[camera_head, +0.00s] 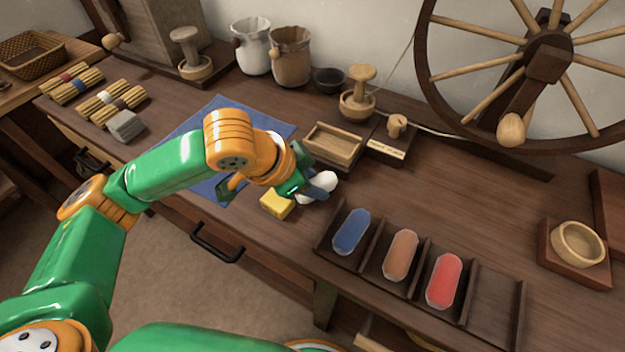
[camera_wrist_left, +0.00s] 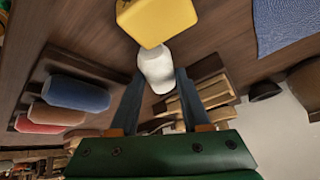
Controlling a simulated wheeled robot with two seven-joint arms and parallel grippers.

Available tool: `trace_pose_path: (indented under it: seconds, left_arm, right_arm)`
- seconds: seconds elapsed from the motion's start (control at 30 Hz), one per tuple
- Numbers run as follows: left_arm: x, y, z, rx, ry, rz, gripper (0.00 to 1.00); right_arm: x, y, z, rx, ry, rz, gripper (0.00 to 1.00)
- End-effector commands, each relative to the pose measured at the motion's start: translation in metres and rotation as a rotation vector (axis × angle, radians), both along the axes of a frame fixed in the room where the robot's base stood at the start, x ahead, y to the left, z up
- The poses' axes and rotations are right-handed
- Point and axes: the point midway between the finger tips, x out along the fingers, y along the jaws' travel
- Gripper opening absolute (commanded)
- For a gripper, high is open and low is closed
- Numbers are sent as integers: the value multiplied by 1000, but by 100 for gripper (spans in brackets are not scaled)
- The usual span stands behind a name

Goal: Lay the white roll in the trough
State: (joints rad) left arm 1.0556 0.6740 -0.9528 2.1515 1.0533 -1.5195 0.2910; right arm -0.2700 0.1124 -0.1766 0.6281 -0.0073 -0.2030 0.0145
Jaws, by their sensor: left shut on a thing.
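The white roll (camera_head: 320,188) is between the fingers of my left gripper (camera_head: 308,186), just right of a yellow block (camera_head: 276,204). In the left wrist view the roll (camera_wrist_left: 156,68) sits between the two dark fingers, with the yellow block (camera_wrist_left: 155,20) beyond it. I cannot tell whether the roll touches the tabletop. A pale wooden rectangular trough (camera_head: 333,144), open and empty, stands just behind the gripper. A dark divided rack (camera_head: 497,304) at the front right holds blue, orange and red rolls; its rightmost compartment is empty. My right gripper is not in view.
A blue cloth (camera_head: 262,122) lies behind and under my left arm. A wooden spool (camera_head: 358,92) in a cup and a small pegged block (camera_head: 396,126) stand near the trough. A large spinning wheel (camera_head: 470,60) rises at the back right. The tabletop between trough and rack is clear.

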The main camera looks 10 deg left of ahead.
Motion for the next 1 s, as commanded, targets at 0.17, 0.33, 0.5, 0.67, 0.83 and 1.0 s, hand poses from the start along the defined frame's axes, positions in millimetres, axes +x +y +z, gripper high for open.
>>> trace_pose_path:
  seconds: [0.17, 0.33, 0.5, 0.67, 0.83, 1.0]
  left_arm:
    - [0, 0, 0, 0, 0, 0, 79]
    - [0, 0, 0, 0, 0, 0, 79]
    - [-2, 2, 10, -1, -3, 1, 79]
    - [-19, 17, 49, 0, -6, 1, 79]
    - [-38, 33, 86, 2, -5, 2, 79]
    - [-48, 41, 103, 0, 0, 4, 80]
  right_arm:
    - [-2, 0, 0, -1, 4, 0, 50]
    - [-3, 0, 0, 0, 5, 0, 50]
    - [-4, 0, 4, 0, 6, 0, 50]
    - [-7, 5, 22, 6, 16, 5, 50]
    - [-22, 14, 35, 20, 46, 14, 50]
    - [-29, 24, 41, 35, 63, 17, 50]
